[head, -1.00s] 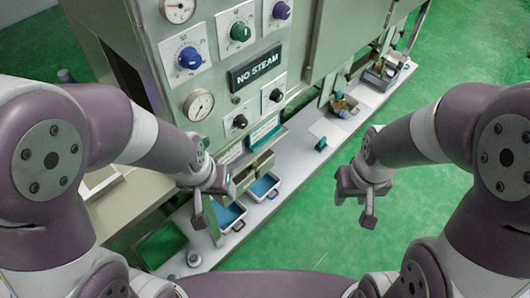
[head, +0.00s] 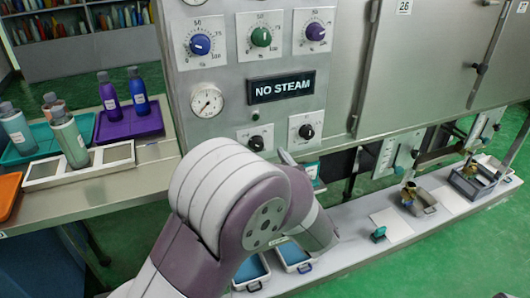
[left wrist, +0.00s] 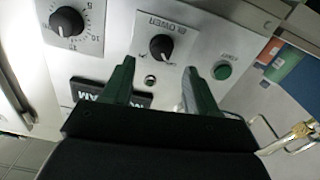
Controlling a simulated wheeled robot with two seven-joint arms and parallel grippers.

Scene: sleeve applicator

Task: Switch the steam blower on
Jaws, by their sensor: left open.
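The blower knob (left wrist: 160,46) is a small black dial on a white plate whose label partly reads "LOWER" in the left wrist view. It also shows in the head view (head: 257,142), just above my arm. A small round lamp or hole (left wrist: 150,80) sits beside its plate. My left gripper (left wrist: 158,67) is open and empty, its two dark green fingers pointing toward the panel on either side of the knob's line. The knob appears beyond the fingertips; I see no contact. In the head view my left arm hides the gripper. My right gripper is out of view.
A second black knob (head: 307,130) and a green button (left wrist: 222,70) flank the blower knob. The "NO STEAM" sign (head: 281,86) and a gauge (head: 207,101) are above. Bottles stand on the left table (head: 160,152); a low white bench (head: 350,256) runs below.

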